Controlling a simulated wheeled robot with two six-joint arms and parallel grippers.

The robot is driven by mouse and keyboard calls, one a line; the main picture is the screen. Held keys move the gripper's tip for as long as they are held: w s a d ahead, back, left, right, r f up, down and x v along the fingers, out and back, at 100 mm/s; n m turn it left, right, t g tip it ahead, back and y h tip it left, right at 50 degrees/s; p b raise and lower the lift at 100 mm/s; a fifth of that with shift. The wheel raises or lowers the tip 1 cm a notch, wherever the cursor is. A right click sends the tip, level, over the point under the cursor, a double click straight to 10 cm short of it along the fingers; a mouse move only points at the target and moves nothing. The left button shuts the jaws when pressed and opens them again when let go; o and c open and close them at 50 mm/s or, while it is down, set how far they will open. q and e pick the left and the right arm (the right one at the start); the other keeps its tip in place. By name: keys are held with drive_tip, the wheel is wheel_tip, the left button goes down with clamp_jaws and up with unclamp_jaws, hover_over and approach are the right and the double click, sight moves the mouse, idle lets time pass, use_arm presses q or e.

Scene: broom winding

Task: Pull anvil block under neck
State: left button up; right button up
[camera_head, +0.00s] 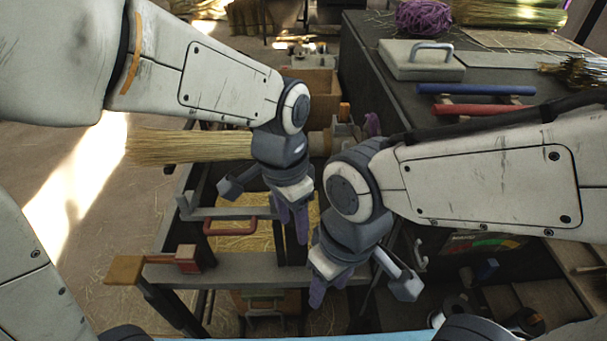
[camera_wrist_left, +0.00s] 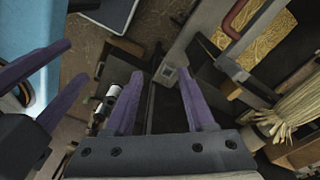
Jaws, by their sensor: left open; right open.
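The broom's straw bristles (camera_head: 190,147) lie level across the frame, pointing left. Its neck is mostly hidden behind my left gripper (camera_head: 291,220). The straw also shows at the right edge of the left wrist view (camera_wrist_left: 300,106). I cannot tell for sure which part is the anvil block. A red handle (camera_head: 232,229) sits on the frame below the bristles, left of my left gripper; it also shows in the left wrist view (camera_wrist_left: 234,18). My left gripper is open and empty, fingers pointing down. My right gripper (camera_head: 330,288) is open and empty, lower and to the right.
The metal frame's front rail (camera_head: 235,273) carries a red block (camera_head: 189,258); a wooden piece (camera_head: 125,269) is at its left end. The dark bench (camera_head: 378,68) at the right holds a cream handled case (camera_head: 420,67), a blue bar (camera_head: 475,90) and purple twine (camera_head: 423,17).

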use_arm(q)
drive_tip(key=w+f+m, duration=0.1)
drive_tip(key=w+m, duration=0.1)
drive_tip(key=w, duration=0.5)
drive_tip(key=w+f+m+p, duration=0.1)
drive_tip(key=w+m, duration=0.1)
drive_tip(key=w, duration=0.4)
drive_tip(key=w+f+m+p, duration=0.1)
drive_tip(key=w+m, duration=0.1)
drive_tip(key=w, duration=0.5)
drive_tip(key=shift+w+d+f+m+y, duration=0.2)
drive_tip(key=shift+w+d+m+y, duration=0.1)
drive_tip(key=shift+w+m, duration=0.1)
drive_tip(key=shift+w+a+f, duration=0.1)
drive_tip(key=shift+w+f, duration=0.05)
drive_tip(key=shift+f, duration=0.1)
wheel_tip(320, 180, down, 10)
drive_tip(key=shift+f+p, duration=0.1)
drive_tip(key=shift+p, duration=1)
clamp_jaws()
